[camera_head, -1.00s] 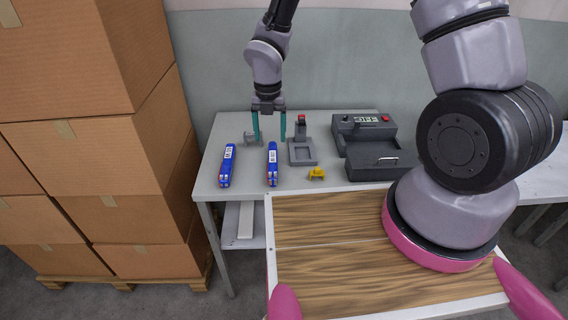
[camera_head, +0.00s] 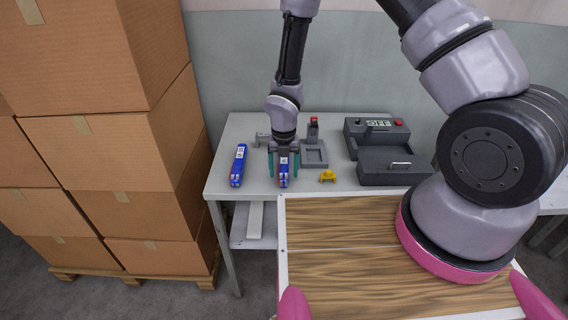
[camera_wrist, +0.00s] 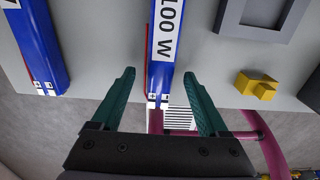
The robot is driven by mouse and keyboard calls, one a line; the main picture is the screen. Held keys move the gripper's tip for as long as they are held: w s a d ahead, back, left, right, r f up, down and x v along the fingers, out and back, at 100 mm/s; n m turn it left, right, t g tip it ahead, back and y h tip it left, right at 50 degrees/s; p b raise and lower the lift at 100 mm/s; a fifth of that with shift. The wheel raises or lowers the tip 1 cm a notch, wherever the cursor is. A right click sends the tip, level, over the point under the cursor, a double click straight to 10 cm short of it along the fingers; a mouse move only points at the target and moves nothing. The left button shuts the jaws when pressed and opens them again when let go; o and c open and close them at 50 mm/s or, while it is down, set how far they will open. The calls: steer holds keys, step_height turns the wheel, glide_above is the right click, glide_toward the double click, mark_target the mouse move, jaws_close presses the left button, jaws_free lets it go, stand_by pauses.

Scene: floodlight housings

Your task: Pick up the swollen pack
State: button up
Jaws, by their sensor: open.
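Two blue packs lie on the grey table, the left pack (camera_head: 238,165) and the right pack (camera_head: 283,180). Both have white labels and look alike in size; I cannot tell which one is swollen. My gripper (camera_head: 284,172) is low over the right pack, with its teal fingers open on either side of it. In the wrist view, the right pack (camera_wrist: 164,50) runs between and beyond the open fingers (camera_wrist: 160,78), with gaps to both sides. The left pack (camera_wrist: 38,45) lies apart at the left there. The gripper hides part of the right pack in the head view.
A grey stand with a red top (camera_head: 314,140) is behind and right of the gripper. A small yellow part (camera_head: 328,176) lies to the right, also in the wrist view (camera_wrist: 256,86). Cartons (camera_head: 110,150) stand left.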

steer(key=shift+f, duration=0.2)
jaws_close()
steer(key=shift+r, duration=0.1)
step_height(320, 180, up, 10)
steer(key=shift+f, duration=0.1)
stand_by(0.4)
